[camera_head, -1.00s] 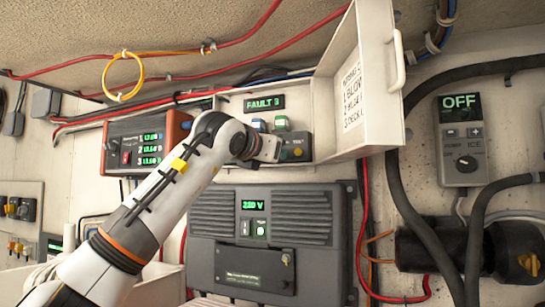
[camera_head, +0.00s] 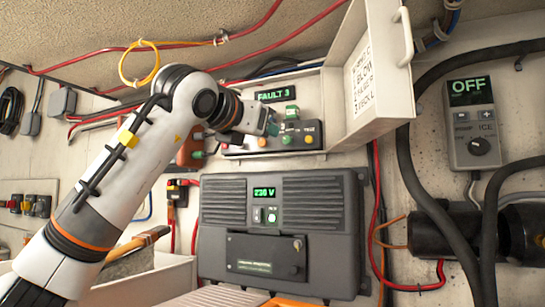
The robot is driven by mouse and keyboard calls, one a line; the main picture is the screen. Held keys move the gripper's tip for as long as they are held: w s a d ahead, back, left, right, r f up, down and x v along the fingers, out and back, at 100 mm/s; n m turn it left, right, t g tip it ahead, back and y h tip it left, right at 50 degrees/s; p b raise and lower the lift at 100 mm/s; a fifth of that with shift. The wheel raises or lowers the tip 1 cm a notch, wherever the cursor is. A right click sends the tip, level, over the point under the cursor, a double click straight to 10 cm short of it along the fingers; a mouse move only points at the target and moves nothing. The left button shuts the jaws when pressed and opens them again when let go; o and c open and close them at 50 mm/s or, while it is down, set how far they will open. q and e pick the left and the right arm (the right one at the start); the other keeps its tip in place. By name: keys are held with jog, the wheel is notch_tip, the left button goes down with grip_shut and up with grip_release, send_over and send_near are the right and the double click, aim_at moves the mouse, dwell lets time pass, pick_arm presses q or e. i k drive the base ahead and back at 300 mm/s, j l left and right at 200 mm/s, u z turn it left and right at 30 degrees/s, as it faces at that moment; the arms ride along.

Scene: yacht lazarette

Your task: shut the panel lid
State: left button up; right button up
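The panel lid (camera_head: 373,75) is a white hinged door with printed lines of text on its inner face and a handle (camera_head: 405,37) on its edge. It stands wide open, to the right of the white panel box (camera_head: 322,90). Inside the box are a green "FAULT 3" display (camera_head: 279,95) and a row of coloured buttons (camera_head: 290,137). My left gripper (camera_head: 268,124) is in front of the box's left part, by the buttons, apart from the lid. Its fingers are small and partly hidden, so I cannot tell whether they are open. My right gripper is out of view.
A dark grey unit (camera_head: 282,225) reading "230 V" sits below the panel box. Black hoses (camera_head: 408,180) run down its right side, near a grey pump control (camera_head: 470,125) showing "OFF". Red cables (camera_head: 290,40) cross above.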

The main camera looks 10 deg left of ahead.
aim_at(369, 91)
jog(key=k+j, duration=0.15)
jog(key=k, duration=0.35)
jog(key=k+j, duration=0.15)
jog(key=k, duration=0.35)
jog(key=k+j, duration=0.15)
jog(key=k, duration=0.3)
